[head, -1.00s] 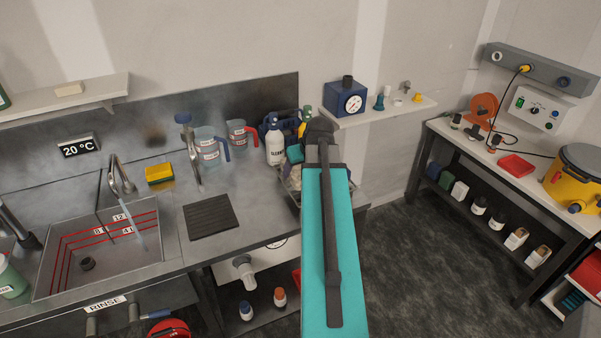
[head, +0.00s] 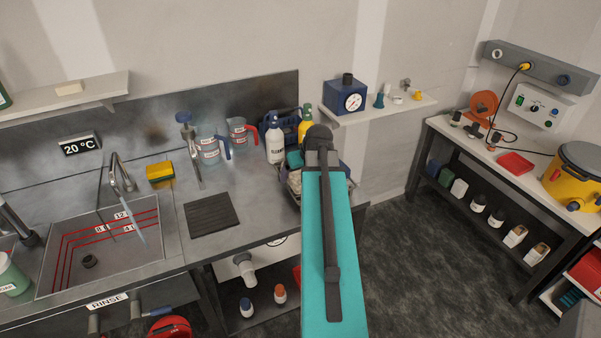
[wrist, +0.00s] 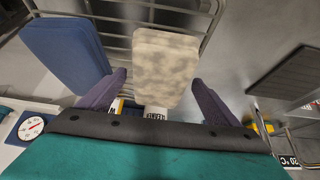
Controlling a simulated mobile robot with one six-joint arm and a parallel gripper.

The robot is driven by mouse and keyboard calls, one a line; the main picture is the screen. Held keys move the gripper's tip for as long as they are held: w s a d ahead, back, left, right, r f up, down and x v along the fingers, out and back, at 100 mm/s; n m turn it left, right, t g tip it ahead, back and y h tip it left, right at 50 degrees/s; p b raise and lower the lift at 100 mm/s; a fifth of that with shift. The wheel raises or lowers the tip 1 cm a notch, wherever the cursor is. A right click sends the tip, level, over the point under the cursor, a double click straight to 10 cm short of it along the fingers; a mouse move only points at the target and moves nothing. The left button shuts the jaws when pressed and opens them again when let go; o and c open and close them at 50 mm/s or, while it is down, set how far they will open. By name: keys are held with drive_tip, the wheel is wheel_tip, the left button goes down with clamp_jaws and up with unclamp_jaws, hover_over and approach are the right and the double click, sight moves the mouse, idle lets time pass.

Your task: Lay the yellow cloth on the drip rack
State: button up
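My gripper (wrist: 158,88) is open, its two purple fingers spread apart in the wrist view. In the head view my arm hides most of it. The wire drip rack (wrist: 207,28) lies below it, at the bench's right end. A mottled beige pad (wrist: 166,66) lies on the rack, between the fingers in the picture; I see no contact. A folded blue cloth (wrist: 66,52) lies at the left. The only clear yellow cloth-like thing is a yellow block with a darker base (head: 160,172), behind the sink; I cannot tell whether it is cloth or sponge.
White (head: 275,142) and yellow-topped (head: 305,125) bottles stand behind the rack, with jugs (head: 242,135) to their left. A black ribbed mat (head: 211,214) lies beside the sink (head: 105,250). A wall shelf (head: 375,112) with a blue gauge box (head: 345,97) is near my arm.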

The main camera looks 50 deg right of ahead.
drive_tip(key=shift+r, duration=0.1)
drive_tip(key=shift+r, duration=0.15)
drive_tip(key=b+v, duration=0.2)
drive_tip(key=v, duration=1)
drive_tip(key=shift+b, duration=0.3)
idle(0.3)
idle(1.0)
